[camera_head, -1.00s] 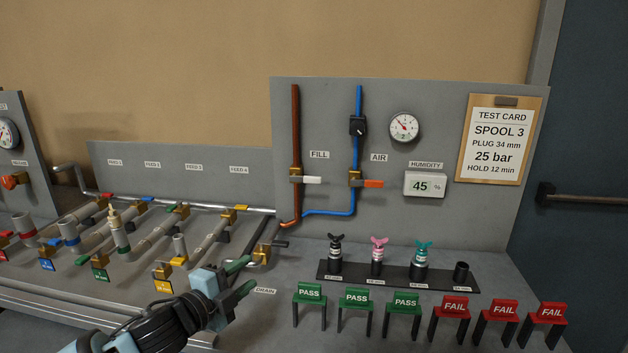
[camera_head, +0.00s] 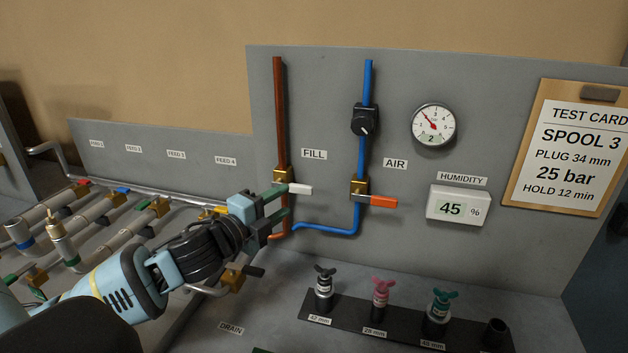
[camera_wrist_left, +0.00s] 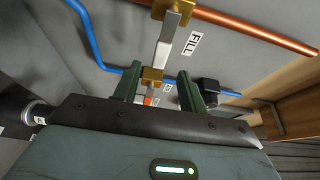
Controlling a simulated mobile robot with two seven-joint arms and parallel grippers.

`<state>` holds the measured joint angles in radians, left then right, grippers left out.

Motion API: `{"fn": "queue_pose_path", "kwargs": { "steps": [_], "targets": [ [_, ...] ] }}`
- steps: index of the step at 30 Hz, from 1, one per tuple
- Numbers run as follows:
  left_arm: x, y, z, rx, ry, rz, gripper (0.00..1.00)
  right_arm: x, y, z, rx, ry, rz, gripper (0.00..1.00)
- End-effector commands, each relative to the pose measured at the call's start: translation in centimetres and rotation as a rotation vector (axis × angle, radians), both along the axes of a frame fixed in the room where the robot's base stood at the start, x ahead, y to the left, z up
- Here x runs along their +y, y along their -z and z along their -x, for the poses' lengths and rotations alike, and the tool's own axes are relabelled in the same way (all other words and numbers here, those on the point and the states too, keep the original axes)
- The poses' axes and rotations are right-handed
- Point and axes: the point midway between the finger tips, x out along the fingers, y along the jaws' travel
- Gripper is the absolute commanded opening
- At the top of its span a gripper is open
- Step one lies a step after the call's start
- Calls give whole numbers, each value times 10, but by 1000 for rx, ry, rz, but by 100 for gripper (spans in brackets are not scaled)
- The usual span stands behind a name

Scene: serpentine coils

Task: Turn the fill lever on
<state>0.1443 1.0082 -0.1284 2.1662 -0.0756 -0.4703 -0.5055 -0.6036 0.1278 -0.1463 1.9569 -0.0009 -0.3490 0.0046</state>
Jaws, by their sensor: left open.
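The fill lever (camera_head: 300,189) has a white handle on a brass valve in the copper pipe, left of the FILL label. It points right, roughly level. In the left wrist view the pale lever (camera_wrist_left: 164,52) reaches down from its brass valve at the top. My left gripper (camera_head: 284,201) is open, its dark green fingers just left of and below the lever's handle, partly over the valve area. Both fingers also show apart in the left wrist view (camera_wrist_left: 158,84), with nothing clearly between them. Whether a finger touches the lever cannot be told. My right gripper is not in view.
The air valve's orange lever (camera_head: 382,202) sits to the right on the blue pipe (camera_head: 325,229). A gauge (camera_head: 433,126) and humidity display (camera_head: 457,206) are further right. A rack of plugs (camera_head: 405,322) stands below. Feed pipes (camera_head: 95,220) lie at left.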

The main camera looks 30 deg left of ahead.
Motion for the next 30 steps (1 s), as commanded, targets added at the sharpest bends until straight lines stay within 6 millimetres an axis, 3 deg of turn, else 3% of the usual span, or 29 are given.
{"fn": "queue_pose_path", "kwargs": {
  "steps": [4, 11, 30],
  "targets": [
    [0, 1, 0, 1, 0, 1, 42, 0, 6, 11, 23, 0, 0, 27],
    [-1, 0, -10, -1, -2, 3, 42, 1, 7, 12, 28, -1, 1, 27],
    [-11, -1, -72, -2, -1, 2, 42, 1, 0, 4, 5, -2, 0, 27]
  ]
}}
